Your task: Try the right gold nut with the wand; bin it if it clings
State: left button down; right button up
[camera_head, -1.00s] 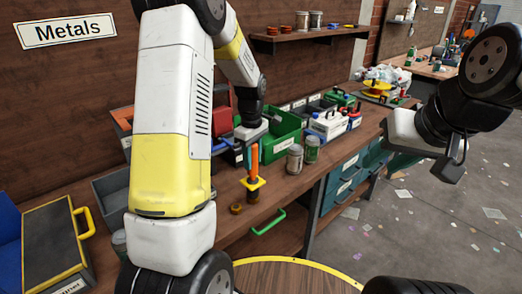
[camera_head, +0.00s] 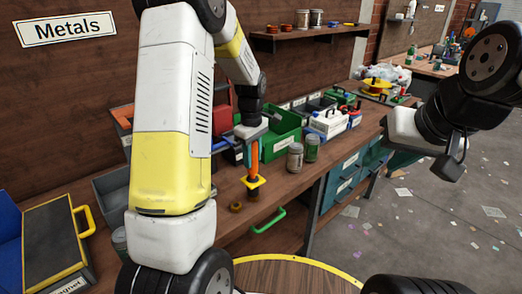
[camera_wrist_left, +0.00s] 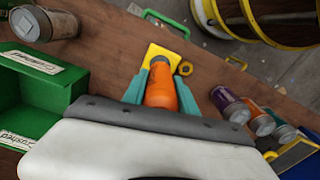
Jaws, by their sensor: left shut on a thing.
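My left gripper (camera_head: 252,148) is shut on the orange handle of the wand (camera_head: 254,160) and holds it upright over the bench. The wand has a yellow plate below the handle; in the left wrist view the orange handle (camera_wrist_left: 160,90) sits between the teal fingers. One gold nut (camera_head: 236,207) lies on the bench left of the wand; a nut also shows beside the plate in the left wrist view (camera_wrist_left: 185,68). A small brownish piece is just under the plate; I cannot tell whether it is a nut or the wand's end. My right gripper (camera_head: 449,167) hangs away from the bench.
A green bin (camera_head: 287,128) stands behind the wand, and two jars (camera_head: 295,157) stand to its right. A grey bin (camera_head: 112,190) and a box with a yellow handle (camera_head: 52,232) are at the left. A "Metals" sign (camera_head: 68,28) is on the wall.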

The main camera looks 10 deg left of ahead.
pick_arm(q)
jog(key=shift+r, duration=3.3)
